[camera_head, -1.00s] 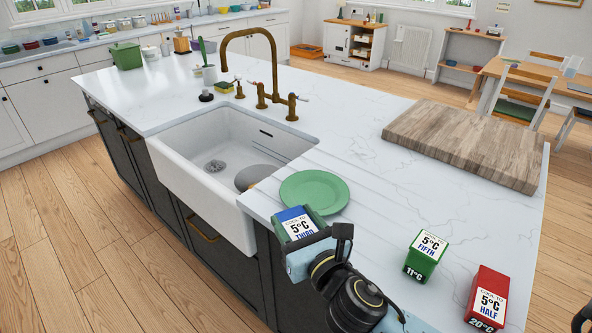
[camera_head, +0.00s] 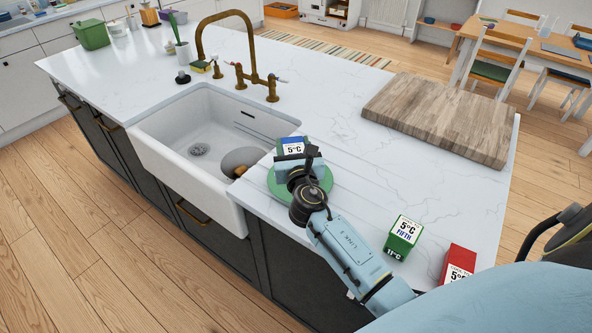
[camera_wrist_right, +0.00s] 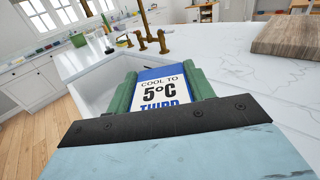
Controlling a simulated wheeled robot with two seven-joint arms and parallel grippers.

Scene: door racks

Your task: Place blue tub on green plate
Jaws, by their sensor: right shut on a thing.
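The blue tub (camera_head: 293,149), with a white label reading 5°C, is held in my right gripper (camera_head: 291,146). It also shows in the wrist view (camera_wrist_right: 158,88), where its label reads "Cool to 5°C third" and green finger pads flank it on both sides. The green plate (camera_head: 276,191) lies on the white counter beside the sink. In the head view the tub overlaps the plate's far edge, and my wrist hides much of the plate. I cannot tell whether the tub touches the plate. The plate is hidden in the wrist view. My left gripper is not in view.
A green tub (camera_head: 403,236) and a red tub (camera_head: 458,263) stand on the counter to the right. The white sink (camera_head: 185,125) lies left of the plate, with a brass tap (camera_head: 254,50) behind. A wooden board (camera_head: 440,118) lies at the back right.

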